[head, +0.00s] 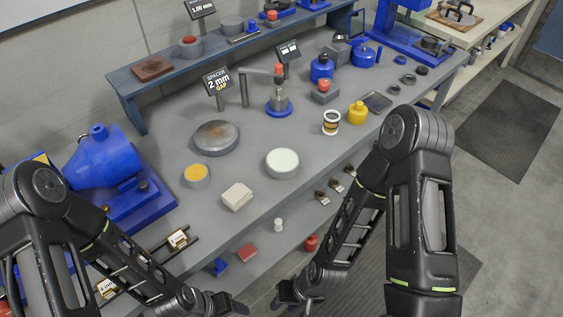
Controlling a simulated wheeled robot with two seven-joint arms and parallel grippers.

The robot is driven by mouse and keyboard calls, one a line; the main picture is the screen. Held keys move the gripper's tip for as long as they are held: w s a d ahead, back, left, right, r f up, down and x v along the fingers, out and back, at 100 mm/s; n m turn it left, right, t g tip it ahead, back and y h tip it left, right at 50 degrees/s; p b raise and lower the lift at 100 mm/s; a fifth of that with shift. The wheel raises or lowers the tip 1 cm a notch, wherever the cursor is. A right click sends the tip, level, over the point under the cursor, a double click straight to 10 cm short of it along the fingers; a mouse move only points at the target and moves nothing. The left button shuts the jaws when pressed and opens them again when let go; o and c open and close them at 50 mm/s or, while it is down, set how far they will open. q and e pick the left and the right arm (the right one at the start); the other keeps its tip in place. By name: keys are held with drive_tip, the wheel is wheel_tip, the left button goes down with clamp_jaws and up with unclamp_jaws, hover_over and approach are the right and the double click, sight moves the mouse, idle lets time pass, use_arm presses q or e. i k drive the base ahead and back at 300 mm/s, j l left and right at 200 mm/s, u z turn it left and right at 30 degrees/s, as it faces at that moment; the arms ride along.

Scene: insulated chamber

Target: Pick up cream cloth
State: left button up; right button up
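The cream cloth (237,197) is a small folded, blocky stack. It lies on the grey workbench (330,195), near the front edge and left of centre. My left gripper (236,306) and my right gripper (279,299) are at the bottom of the head view, in front of the bench and apart from the cloth. Both are small, dark and seen at a steep angle. I cannot tell whether their fingers are open or shut. I see nothing held in either.
An orange-topped tin (195,174), a pale green-topped round dish (282,163) and a large grey disc (216,138) stand near the cloth. A blue machine (108,165) is at the left. Small items, including a red block (247,252), sit lower at the front.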

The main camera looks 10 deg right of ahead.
sight(235, 197)
drive_tip(key=u, duration=1.65)
drive_tip(key=k+l, duration=0.15)
drive_tip(key=k, duration=0.25)
drive_tip(key=k+l, duration=0.15)
drive_tip(key=k, duration=0.3)
